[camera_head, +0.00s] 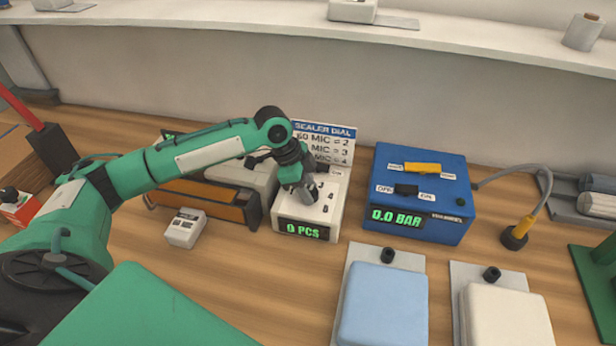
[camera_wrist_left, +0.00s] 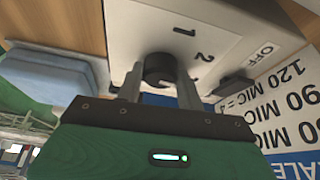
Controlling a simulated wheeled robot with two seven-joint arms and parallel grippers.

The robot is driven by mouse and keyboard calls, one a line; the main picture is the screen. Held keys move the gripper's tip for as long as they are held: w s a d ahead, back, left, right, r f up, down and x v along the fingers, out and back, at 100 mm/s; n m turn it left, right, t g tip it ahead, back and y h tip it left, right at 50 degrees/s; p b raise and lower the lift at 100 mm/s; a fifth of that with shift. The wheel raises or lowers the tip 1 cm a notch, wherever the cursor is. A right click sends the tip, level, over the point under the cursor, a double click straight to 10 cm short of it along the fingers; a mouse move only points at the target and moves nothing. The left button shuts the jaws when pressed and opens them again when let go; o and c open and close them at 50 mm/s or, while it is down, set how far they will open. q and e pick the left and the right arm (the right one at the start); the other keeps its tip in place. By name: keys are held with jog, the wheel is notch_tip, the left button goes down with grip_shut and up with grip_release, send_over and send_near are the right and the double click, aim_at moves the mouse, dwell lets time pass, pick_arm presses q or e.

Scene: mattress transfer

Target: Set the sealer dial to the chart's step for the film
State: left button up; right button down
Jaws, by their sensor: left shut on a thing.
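The white sealer box (camera_head: 335,212) stands on the bench with a green display reading 0 PCS. My left gripper (camera_head: 308,194) is over its top and hides the dial in the head view. In the left wrist view my left gripper (camera_wrist_left: 160,82) is shut on the black round dial (camera_wrist_left: 160,68), with marks 1 and 2 showing beside it. The dial's pointer cannot be made out. The sealer chart (camera_head: 328,143) stands behind the box; it lists 60 MIC = 2, then MIC = 3 and MIC = 4. The wrist view shows 90 and 120 MIC. I cannot identify the film. My right gripper is out of view.
A blue box (camera_head: 420,195) reading 0.0 BAR, with a yellow and a black switch, stands right of the sealer. Blue (camera_head: 384,305) and cream (camera_head: 505,318) pads lie in front. A small white device (camera_head: 185,228) and an orange-fronted machine (camera_head: 200,200) are at left.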

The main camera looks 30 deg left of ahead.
pick_arm(q)
jog(key=n+p, duration=0.1)
jog(key=p, duration=0.1)
jog(key=n+t+p, duration=0.1)
jog(key=n+p, duration=0.1)
jog(key=p, duration=0.1)
jog(key=n+y+p, duration=0.1)
jog(key=n+p, duration=0.1)
jog(key=shift+s+d+r, duration=0.1)
jog(key=shift+s+r, duration=0.05)
jog(key=shift+r, duration=0.15)
jog(key=shift+f+n+t+y+p, duration=0.25)
jog(key=shift+n+t+y+p, duration=0.2)
jog(key=shift+n+p, duration=0.7)
jog(key=o, duration=1)
jog(key=b+v, duration=0.2)
jog(key=v, duration=1.1)
jog(key=shift+s+r, duration=0.2)
jog(key=shift+r, duration=0.1)
